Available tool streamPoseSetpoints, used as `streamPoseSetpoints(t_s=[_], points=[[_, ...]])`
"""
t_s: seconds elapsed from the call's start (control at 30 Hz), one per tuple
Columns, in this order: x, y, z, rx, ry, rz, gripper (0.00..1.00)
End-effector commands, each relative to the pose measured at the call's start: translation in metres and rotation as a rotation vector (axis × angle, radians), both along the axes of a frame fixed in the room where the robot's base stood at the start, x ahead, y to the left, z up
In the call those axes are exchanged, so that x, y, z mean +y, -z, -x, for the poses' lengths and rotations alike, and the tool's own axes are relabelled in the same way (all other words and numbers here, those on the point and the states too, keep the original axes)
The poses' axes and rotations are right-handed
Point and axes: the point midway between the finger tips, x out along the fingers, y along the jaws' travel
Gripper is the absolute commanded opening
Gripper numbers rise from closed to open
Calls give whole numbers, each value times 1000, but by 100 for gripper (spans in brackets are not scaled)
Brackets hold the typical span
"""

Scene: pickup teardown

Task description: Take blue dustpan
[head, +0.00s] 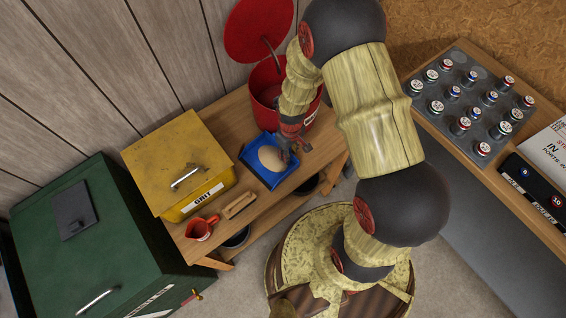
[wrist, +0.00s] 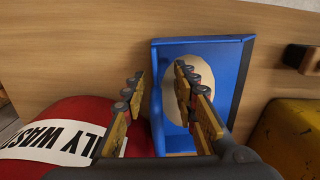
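The blue dustpan (head: 251,161) lies on the wooden bench, with a beige oval patch or pile in its middle. In the wrist view the dustpan (wrist: 243,72) fills the centre right, and the beige oval (wrist: 207,62) shows inside its rim. My gripper (head: 288,152) is at the dustpan's right side in the head view. In the wrist view my gripper (wrist: 158,76) is open, its fingers apart. The dustpan's near side wall appears between the fingers, and the right finger overlaps the pan's inside. I cannot tell whether either finger touches it.
A red bin (head: 268,82) with a raised lid stands close behind the dustpan; it also shows at lower left in the wrist view (wrist: 60,112). A yellow grit box (head: 170,160), a wooden block (head: 239,205) and a red jug (head: 200,228) are to the left.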

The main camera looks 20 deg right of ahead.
Motion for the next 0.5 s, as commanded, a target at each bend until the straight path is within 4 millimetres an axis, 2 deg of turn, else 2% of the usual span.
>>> streamPoseSetpoints(t_s=[0.1,0.3,0.5], points=[[0,9,-1,-2,0,0,29],[0,9,-1,-2,0,0,28],[0,9,-1,-2,0,0,17]])
